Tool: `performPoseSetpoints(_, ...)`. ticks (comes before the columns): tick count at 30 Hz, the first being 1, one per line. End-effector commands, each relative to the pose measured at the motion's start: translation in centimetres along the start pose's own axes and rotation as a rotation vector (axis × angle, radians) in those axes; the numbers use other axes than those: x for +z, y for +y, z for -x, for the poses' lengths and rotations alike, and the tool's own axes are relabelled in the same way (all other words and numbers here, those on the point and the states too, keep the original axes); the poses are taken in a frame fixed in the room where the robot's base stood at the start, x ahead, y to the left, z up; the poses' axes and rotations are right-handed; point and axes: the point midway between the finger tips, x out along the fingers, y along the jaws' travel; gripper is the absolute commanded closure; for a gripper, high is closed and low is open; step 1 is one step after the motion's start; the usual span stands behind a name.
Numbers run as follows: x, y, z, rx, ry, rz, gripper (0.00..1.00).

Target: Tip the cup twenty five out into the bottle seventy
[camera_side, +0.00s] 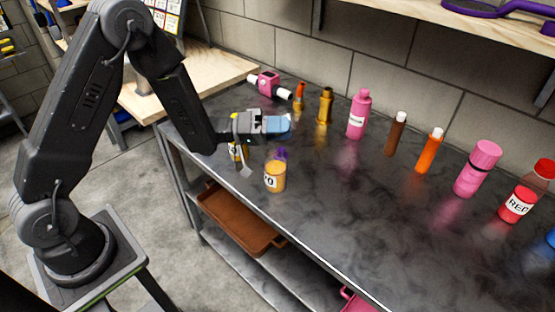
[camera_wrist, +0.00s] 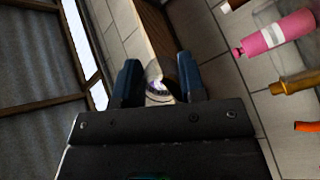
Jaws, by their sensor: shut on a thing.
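My gripper (camera_side: 278,124), with blue fingers, is above the dark workbench in the side view. In the wrist view, my gripper (camera_wrist: 160,85) is shut on a small pale cup (camera_wrist: 159,97) with purple showing in it. In the side view the fingers mostly hide this cup, and its number cannot be read. A yellow-orange bottle (camera_side: 275,178) stands upright below and slightly in front of my gripper; its label ends in 0, the rest unclear. A purple patch (camera_side: 281,154) shows at the bottle's top, below the fingers; whether it is falling or resting there is unclear.
Another yellow labelled container (camera_side: 238,153) stands behind my wrist, partly hidden. Along the back are a gold bottle (camera_side: 325,106), a pink bottle (camera_side: 358,115), brown and orange tubes, and a red bottle (camera_side: 518,204). The workbench (camera_side: 340,220) front is clear.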

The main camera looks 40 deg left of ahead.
Motion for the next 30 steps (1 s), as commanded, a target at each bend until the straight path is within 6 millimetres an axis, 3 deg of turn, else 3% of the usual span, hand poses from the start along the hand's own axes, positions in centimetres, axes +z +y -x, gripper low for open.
performPoseSetpoints(30, -0.01, 0.11, 0.13, 0.058, 0.036, -0.024, 0.94)
